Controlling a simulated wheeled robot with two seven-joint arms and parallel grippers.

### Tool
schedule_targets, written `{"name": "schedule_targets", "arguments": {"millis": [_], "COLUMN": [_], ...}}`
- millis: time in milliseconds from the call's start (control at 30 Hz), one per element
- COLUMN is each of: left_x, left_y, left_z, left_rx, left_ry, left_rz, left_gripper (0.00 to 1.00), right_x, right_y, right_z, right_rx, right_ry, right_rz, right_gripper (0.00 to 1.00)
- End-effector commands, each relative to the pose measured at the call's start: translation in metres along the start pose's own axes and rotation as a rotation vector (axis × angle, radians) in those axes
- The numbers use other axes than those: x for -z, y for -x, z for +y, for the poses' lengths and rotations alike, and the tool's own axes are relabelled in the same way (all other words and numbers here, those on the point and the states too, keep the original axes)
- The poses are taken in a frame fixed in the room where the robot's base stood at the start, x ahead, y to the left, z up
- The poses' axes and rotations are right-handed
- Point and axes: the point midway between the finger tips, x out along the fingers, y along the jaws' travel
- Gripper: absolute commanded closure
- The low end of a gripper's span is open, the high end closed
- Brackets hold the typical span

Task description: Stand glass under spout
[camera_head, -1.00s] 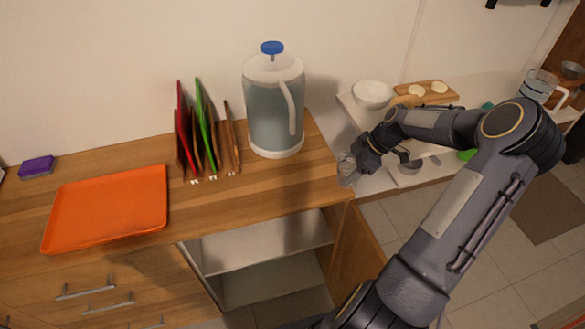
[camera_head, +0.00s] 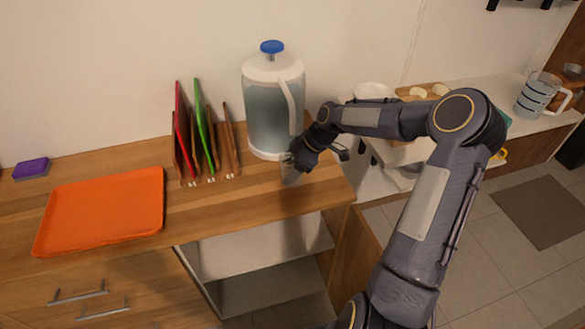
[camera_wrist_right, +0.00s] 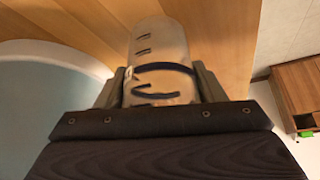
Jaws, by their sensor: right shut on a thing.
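A clear glass (camera_head: 290,171) is held in my right gripper (camera_head: 297,161) just above or at the wooden counter, in front of the dispenser's lower right side. In the wrist view the glass (camera_wrist_right: 158,48), with dark markings, sits between the two fingers, which are shut on it. The dispenser (camera_head: 270,115) is a large jug of bluish liquid with a white lid, blue knob and curved white front piece. It also shows at the left of the wrist view (camera_wrist_right: 45,125). I cannot make out a separate spout. My left gripper is not in view.
A rack of red, green and brown boards (camera_head: 205,150) stands left of the dispenser. An orange tray (camera_head: 100,212) and a purple sponge (camera_head: 31,168) lie farther left. The counter's right edge is close to my right gripper. A measuring jug (camera_head: 537,95) stands on the right-hand counter.

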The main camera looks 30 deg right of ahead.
Motion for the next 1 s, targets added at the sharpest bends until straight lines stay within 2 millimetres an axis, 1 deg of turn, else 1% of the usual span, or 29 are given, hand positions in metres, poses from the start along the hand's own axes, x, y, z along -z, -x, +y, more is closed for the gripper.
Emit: {"name": "schedule_targets", "arguments": {"millis": [200,300,333,467,500,733,833,933,1000], "left_x": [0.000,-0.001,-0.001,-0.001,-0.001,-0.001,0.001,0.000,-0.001], "left_y": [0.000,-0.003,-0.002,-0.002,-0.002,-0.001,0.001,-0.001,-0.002], "left_z": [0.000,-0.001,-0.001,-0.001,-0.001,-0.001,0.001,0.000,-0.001], "left_rx": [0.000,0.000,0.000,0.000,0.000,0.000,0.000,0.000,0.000], "left_ry": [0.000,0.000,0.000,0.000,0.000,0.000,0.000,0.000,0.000], "left_rz": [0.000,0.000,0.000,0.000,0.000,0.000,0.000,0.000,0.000], "left_gripper": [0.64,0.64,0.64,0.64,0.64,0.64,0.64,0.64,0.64], "right_x": [0.000,-0.002,-0.002,-0.001,-0.001,-0.001,0.000,-0.001,-0.001], "right_y": [0.000,-0.003,-0.002,-0.002,-0.002,-0.001,0.003,0.014,0.028], "right_z": [0.000,0.000,0.000,0.000,0.000,0.000,0.000,0.001,0.001], "right_rx": [-0.001,-0.001,0.000,0.000,0.000,0.000,-0.001,-0.004,-0.006], "right_ry": [0.001,0.001,0.001,0.001,0.001,0.001,0.001,0.002,0.000], "right_rz": [0.001,0.001,0.000,0.000,0.000,0.000,0.000,-0.001,-0.001], "right_gripper": [0.65,0.65,0.35,0.18,0.15,0.15,0.15,0.15,0.15]}}
